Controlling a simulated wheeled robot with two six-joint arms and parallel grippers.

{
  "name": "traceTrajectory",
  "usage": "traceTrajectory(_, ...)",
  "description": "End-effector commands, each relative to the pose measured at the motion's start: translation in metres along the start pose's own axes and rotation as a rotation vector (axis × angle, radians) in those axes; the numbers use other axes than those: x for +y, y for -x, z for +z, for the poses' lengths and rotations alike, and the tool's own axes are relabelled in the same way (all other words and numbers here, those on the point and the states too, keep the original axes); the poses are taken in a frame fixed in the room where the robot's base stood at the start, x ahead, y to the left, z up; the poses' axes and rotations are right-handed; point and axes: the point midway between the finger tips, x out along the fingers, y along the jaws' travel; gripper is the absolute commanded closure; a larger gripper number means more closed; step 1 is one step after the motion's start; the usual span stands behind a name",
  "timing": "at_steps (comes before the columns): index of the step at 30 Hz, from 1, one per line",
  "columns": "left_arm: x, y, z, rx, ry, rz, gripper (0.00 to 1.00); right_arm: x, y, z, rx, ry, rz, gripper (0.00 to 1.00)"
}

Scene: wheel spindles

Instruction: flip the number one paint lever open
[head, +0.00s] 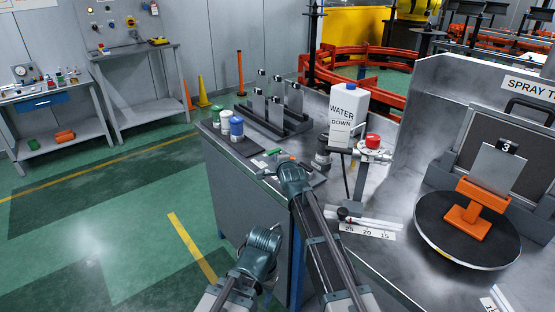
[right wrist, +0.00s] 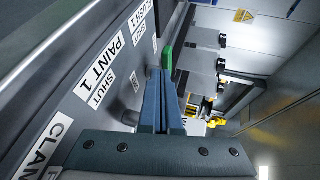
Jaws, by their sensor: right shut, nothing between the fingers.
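In the right wrist view, a grey panel carries a PAINT 1 label (right wrist: 100,70) with SHUT labels near it. My right gripper (right wrist: 163,75) is shut and empty, its blue fingers close beside this panel. A green lever or handle (right wrist: 167,58) shows just beyond the fingertips, near the FLUSH 1 label; I cannot tell whether they touch. A grey stub (right wrist: 132,117) sticks out of the panel left of the fingers, partly hidden by the gripper. In the head view, my right arm reaches the bench's left part, where a small green piece (head: 273,152) shows.
A dark turntable (head: 430,225) holding an orange stand (head: 468,210) stands at right. Open floor lies left.

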Motion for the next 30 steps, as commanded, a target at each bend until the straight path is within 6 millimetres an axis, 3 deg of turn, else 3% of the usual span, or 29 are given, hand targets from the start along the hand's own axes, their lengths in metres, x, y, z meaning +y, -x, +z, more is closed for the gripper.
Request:
traceTrajectory(15,0.0,0.0,0.0,0.0,0.0,0.0,0.47,0.003,0.009,-0.014,0.002,0.001,0.0,1.0)
traceTrajectory(30,0.0,0.0,0.0,0.0,0.0,0.0,0.47,0.005,0.015,-0.015,0.001,-0.001,0.0,1.0)
